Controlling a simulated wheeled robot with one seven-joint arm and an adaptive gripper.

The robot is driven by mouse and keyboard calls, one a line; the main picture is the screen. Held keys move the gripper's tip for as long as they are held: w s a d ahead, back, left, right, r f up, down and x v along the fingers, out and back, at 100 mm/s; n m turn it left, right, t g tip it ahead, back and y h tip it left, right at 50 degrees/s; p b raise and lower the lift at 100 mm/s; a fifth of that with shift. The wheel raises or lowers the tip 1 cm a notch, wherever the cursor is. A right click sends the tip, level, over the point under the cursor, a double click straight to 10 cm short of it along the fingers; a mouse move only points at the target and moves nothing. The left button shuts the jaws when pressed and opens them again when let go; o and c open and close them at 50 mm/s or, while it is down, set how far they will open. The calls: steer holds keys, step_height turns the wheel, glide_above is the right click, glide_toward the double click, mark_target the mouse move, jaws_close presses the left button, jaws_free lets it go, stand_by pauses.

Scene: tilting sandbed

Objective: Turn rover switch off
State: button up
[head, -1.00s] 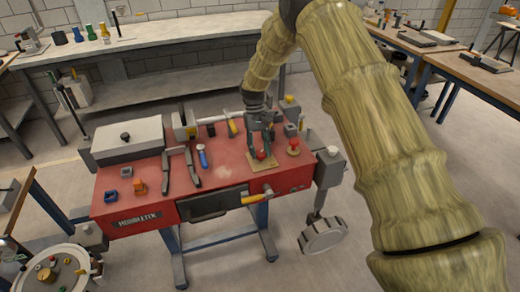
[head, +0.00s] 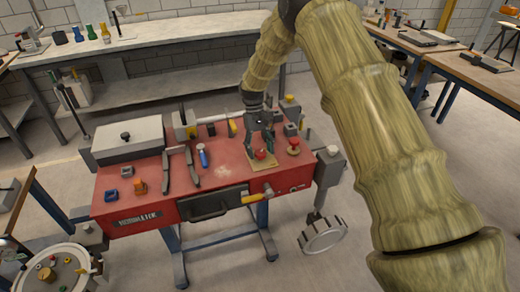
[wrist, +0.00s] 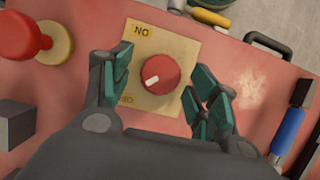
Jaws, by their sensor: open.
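The rover switch is a red round knob with a white mark (wrist: 158,74) on a pale yellow plate (wrist: 175,35) lettered "NO" in the wrist view. In the head view the red knob (head: 261,154) sits near the right end of the red bench top. My gripper (wrist: 158,95) is open, with one teal-padded finger on each side of the knob and a gap to it on both sides. In the head view my gripper (head: 262,145) points down just over the plate. The second lettering, at the plate's lower edge, is partly hidden by a finger.
A red mushroom button (head: 294,144) stands right of the plate. A blue-handled tool (head: 203,156) and dark tools lie to the left on the red bench (head: 225,172). A drawer handle (head: 210,208) and a yellow-handled part (head: 252,198) stick out in front.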

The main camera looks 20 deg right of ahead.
steer(key=v, duration=1.2)
